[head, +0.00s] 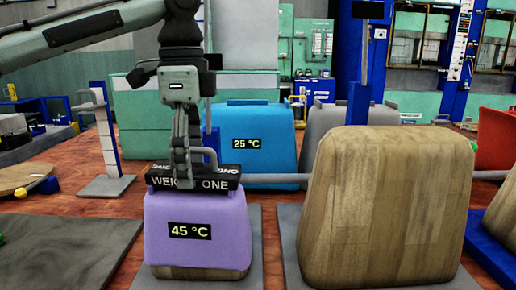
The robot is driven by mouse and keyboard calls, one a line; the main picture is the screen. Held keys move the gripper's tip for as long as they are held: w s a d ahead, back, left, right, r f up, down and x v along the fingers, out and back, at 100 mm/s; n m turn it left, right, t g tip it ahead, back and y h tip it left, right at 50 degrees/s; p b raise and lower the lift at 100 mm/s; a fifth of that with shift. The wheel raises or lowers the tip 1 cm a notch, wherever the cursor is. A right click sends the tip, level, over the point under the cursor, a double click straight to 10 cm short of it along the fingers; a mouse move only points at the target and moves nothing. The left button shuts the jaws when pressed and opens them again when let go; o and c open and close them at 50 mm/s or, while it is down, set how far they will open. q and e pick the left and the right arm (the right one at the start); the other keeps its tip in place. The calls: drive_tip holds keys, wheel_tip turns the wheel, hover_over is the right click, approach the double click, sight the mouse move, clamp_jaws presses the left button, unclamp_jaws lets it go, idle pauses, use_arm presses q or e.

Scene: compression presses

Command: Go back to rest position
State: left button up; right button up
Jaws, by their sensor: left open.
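My left gripper (184,178) is in the head view, at the end of the arm that comes in from the upper left. It points down at a black weight (222,183) with white lettering that reads in part "ONE". The weight has a grey handle, and the fingers are at or beside it; I cannot tell whether they touch it. The weight lies on a purple block (197,235) marked "45 °C", which sits over a wooden piece (200,273). My right gripper does not show.
A large wooden block (390,205) stands to the right on a grey plate. Behind are a blue block (250,138) marked "25 °C" and a grey block (340,117). A red block (497,140) is at the right edge. A grey and blue stand (107,150) is at the left.

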use_arm(q)
wheel_tip(320, 180, up, 11)
drive_tip(key=shift+r, duration=0.15)
drive_tip(key=shift+d, duration=0.1)
idle(0.4)
